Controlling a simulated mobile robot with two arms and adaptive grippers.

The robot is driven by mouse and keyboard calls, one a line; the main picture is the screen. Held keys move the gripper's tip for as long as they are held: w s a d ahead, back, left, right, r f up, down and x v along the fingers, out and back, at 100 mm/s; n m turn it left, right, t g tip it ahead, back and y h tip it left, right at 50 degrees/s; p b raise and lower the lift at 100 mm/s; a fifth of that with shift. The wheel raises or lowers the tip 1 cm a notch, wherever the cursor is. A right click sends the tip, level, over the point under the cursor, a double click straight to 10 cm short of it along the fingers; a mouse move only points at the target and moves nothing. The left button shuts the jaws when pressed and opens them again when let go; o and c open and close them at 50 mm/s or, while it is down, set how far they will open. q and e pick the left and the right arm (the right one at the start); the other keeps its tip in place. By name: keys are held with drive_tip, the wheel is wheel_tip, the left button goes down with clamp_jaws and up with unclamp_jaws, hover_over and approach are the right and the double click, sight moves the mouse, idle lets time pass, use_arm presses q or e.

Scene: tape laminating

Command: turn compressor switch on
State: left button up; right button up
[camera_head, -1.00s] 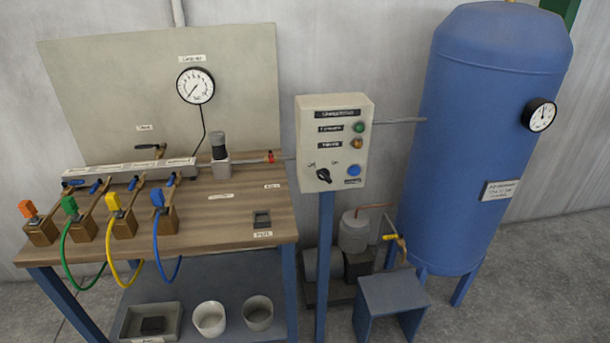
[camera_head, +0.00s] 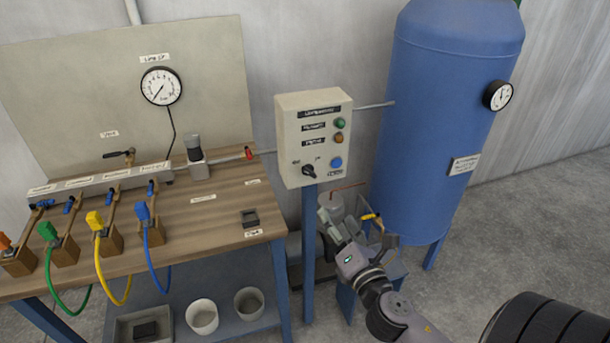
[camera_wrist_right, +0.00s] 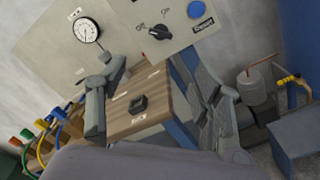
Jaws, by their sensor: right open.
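The compressor control box (camera_head: 312,110) is a pale panel on a blue post. Its black rotary switch (camera_head: 309,171) sits at the lower left of the panel, with a blue button (camera_head: 336,163) to its right. The switch's pointer leans to the upper left. In the right wrist view the switch (camera_wrist_right: 159,32) shows between OFF and ON labels, above the fingers. My right gripper (camera_head: 352,220) is open and empty, below and to the right of the box, apart from it. Its two fingers (camera_wrist_right: 158,100) are spread in the wrist view. My left gripper does not show.
A wooden workbench (camera_head: 200,225) with colored hoses stands at the left. A blue tank (camera_head: 440,130) stands at the right. A small compressor (camera_head: 333,205) and a low stool (camera_head: 345,300) are partly hidden behind my right arm. The space before the box is clear.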

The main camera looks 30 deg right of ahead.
sight(311, 175)
drive_tip(key=p+x, duration=0.3)
drive_tip(key=x, duration=1.2)
drive_tip(key=shift+d, duration=0.15)
drive_tip(key=shift+w+d+f, duration=0.1)
drive_tip(key=shift+w+f, duration=0.05)
drive_tip(key=shift+w, duration=0.4)
drive_tip(key=shift+c, duration=0.4)
drive_tip(key=c, duration=1.1)
